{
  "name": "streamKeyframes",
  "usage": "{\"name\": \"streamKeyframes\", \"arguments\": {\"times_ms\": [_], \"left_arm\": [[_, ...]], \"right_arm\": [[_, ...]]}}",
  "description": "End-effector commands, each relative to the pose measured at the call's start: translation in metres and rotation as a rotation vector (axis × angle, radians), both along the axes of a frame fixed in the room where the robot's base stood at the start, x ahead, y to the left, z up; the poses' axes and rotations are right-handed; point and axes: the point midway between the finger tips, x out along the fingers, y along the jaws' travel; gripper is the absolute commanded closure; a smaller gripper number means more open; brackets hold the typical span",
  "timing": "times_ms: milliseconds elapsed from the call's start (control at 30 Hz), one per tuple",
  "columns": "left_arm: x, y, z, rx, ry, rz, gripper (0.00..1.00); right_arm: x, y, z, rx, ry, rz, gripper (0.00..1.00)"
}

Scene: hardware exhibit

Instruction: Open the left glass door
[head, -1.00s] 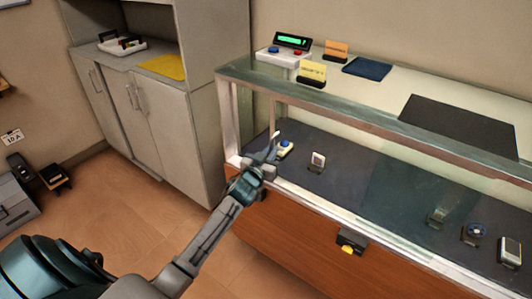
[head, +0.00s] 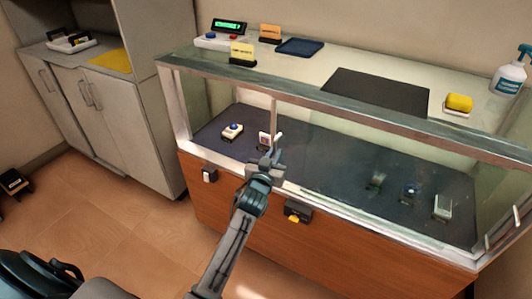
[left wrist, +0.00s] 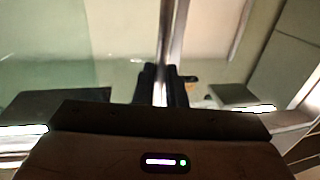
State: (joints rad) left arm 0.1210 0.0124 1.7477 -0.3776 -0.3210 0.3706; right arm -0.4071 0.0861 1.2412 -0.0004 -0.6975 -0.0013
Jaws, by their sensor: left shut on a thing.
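The left glass door is a clear pane in the display case, and its upright metal edge (head: 273,112) stands well to the right of the case's left post (head: 179,108). Between post and edge the front looks unglazed. My left gripper (head: 268,158) is at the lower part of this edge, in front of the case. In the left wrist view its dark fingers (left wrist: 160,82) are shut around the upright metal strip (left wrist: 172,35). The pane's far edge is hard to make out. My right gripper is not in view.
Inside the case lie a blue-buttoned item (head: 232,131), a small white-framed item (head: 264,140) close behind my gripper, and several items further right. A lock-like box (head: 298,211) and a small dark-and-white box (head: 209,174) sit on the wooden front. Open floor lies left.

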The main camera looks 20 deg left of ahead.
Motion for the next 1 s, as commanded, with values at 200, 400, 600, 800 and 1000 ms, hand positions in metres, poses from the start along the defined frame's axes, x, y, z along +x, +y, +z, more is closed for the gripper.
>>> {"name": "streamKeyframes", "arguments": {"times_ms": [200, 400, 600, 800, 1000], "left_arm": [[0.000, -0.002, 0.000, 0.001, 0.000, 0.000, 1.00], [0.000, -0.001, 0.000, 0.001, 0.000, 0.000, 0.82], [0.000, -0.001, 0.000, 0.001, 0.000, 0.000, 0.68], [-0.002, -0.002, -0.001, 0.000, 0.000, 0.000, 0.68], [-0.029, -0.005, -0.002, -0.001, 0.000, 0.000, 0.68]], "right_arm": [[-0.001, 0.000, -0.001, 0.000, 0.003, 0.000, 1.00], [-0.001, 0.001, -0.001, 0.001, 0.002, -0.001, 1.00], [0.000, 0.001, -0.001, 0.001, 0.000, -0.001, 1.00], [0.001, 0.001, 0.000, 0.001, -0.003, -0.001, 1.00], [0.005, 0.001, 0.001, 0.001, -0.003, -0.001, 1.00]]}}
